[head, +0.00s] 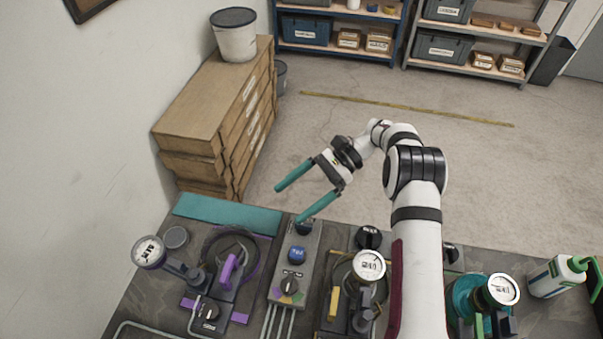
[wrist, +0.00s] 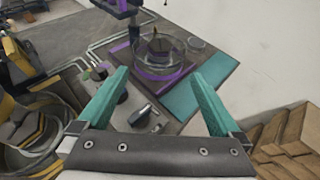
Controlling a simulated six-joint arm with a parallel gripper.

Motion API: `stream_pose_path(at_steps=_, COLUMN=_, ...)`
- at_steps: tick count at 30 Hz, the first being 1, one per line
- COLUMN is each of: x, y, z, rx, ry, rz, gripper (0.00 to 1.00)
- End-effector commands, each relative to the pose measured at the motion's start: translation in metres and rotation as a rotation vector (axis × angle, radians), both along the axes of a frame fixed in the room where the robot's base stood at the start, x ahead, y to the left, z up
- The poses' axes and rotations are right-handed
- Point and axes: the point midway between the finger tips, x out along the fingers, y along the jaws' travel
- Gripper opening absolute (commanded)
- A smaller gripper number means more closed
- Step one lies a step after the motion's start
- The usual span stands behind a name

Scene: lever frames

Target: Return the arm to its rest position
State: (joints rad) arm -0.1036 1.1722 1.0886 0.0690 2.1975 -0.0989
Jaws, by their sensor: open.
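My white arm rises from the bottom of the head view and bends left at a black-banded elbow. My gripper (head: 296,196) has two teal fingers spread wide apart with nothing between them. It is above the far edge of the bench, by the grey control panel (head: 283,273) with a blue button and a selector knob. In the head view one fingertip overlaps the panel's top end; I cannot tell whether it touches. In the wrist view my gripper (wrist: 160,92) also shows open, with the bench gear beyond it.
The bench holds a purple lever (head: 229,272), a left gauge (head: 148,252), a middle gauge (head: 369,265), a right gauge (head: 502,290) and a white bottle (head: 559,277). Stacked wooden crates (head: 213,123) with a white bucket (head: 235,36) stand behind at left.

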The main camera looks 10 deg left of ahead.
Motion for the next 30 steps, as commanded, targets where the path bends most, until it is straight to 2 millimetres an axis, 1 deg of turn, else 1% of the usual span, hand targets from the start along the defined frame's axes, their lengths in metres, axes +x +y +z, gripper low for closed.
stream_pose_path(at_steps=3, x=0.000, y=0.000, z=0.001, rx=-0.002, ry=-0.003, rz=0.000, gripper=1.00)
stream_pose_path(at_steps=5, x=-0.001, y=-0.003, z=0.009, rx=-0.011, ry=-0.023, rz=0.005, gripper=1.00)
stream_pose_path(at_steps=8, x=-0.012, y=-0.020, z=0.045, rx=-0.063, ry=-0.120, rz=0.026, gripper=1.00)
stream_pose_path(at_steps=9, x=-0.022, y=-0.030, z=0.064, rx=-0.097, ry=-0.180, rz=0.041, gripper=1.00)
stream_pose_path(at_steps=11, x=-0.044, y=-0.049, z=0.092, rx=-0.154, ry=-0.277, rz=0.065, gripper=1.00)
stream_pose_path(at_steps=12, x=-0.061, y=-0.062, z=0.108, rx=-0.194, ry=-0.345, rz=0.081, gripper=1.00)
stream_pose_path(at_steps=14, x=-0.091, y=-0.082, z=0.126, rx=-0.256, ry=-0.448, rz=0.104, gripper=1.00)
stream_pose_path(at_steps=15, x=-0.113, y=-0.095, z=0.135, rx=-0.297, ry=-0.517, rz=0.121, gripper=1.00)
stream_pose_path(at_steps=16, x=-0.130, y=-0.106, z=0.140, rx=-0.330, ry=-0.568, rz=0.133, gripper=1.00)
stream_pose_path(at_steps=17, x=-0.147, y=-0.115, z=0.142, rx=-0.361, ry=-0.618, rz=0.144, gripper=1.00)
stream_pose_path(at_steps=18, x=-0.169, y=-0.127, z=0.142, rx=-0.400, ry=-0.681, rz=0.158, gripper=1.00)
stream_pose_path(at_steps=21, x=-0.212, y=-0.150, z=0.132, rx=-0.483, ry=-0.812, rz=0.191, gripper=1.00)
stream_pose_path(at_steps=22, x=-0.222, y=-0.156, z=0.128, rx=-0.503, ry=-0.842, rz=0.198, gripper=1.00)
stream_pose_path(at_steps=24, x=-0.237, y=-0.164, z=0.119, rx=-0.538, ry=-0.896, rz=0.210, gripper=1.00)
stream_pose_path(at_steps=25, x=-0.242, y=-0.167, z=0.116, rx=-0.548, ry=-0.911, rz=0.215, gripper=1.00)
stream_pose_path(at_steps=27, x=-0.248, y=-0.171, z=0.112, rx=-0.563, ry=-0.933, rz=0.222, gripper=1.00)
stream_pose_path(at_steps=30, x=-0.249, y=-0.172, z=0.110, rx=-0.567, ry=-0.939, rz=0.225, gripper=1.00)
